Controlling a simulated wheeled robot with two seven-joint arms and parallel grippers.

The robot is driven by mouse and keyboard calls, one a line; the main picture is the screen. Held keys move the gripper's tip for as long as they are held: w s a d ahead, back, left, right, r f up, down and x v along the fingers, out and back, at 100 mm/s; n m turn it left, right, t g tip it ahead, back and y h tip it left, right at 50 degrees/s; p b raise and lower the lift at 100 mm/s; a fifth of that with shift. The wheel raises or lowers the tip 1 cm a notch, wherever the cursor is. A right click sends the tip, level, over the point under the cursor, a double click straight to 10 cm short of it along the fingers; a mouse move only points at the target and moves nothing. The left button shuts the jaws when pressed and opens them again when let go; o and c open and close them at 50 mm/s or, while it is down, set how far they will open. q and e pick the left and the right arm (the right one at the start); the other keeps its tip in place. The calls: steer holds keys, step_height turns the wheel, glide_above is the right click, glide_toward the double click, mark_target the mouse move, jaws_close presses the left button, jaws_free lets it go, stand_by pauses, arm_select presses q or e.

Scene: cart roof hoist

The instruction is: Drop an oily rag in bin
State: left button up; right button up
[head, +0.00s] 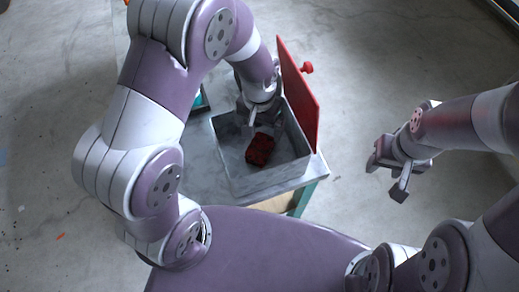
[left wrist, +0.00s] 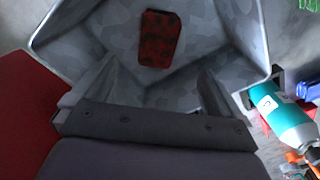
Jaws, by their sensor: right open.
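The oily rag (head: 260,149), dark red with black blotches, lies on the floor of the grey metal bin (head: 268,184). It also shows in the left wrist view (left wrist: 160,40), with the bin wall (left wrist: 220,45) around it. My left gripper (head: 257,125) reaches down at the bin's far side. In the left wrist view its two fingers (left wrist: 154,88) are spread, with nothing between them, and the rag lies beyond the tips. The red lid (head: 299,95) stands open at the bin's right side. My right gripper (head: 386,178) is open and empty over bare floor, right of the bin.
The bin stands on a grey tabletop (head: 205,165). Concrete floor (head: 400,60) lies open to the right.

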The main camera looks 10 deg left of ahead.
arm_select(q)
step_height(320, 180, up, 13)
steer(key=shift+f, duration=0.15)
stand_by(0.4)
steer(key=s+a+f+n+t, duration=0.1)
steer(key=s+a+f+n, duration=0.1)
steer(key=s+a+f, duration=0.3)
steer(key=s+a, duration=0.2)
steer(key=s, duration=0.1)
stand_by(0.8)
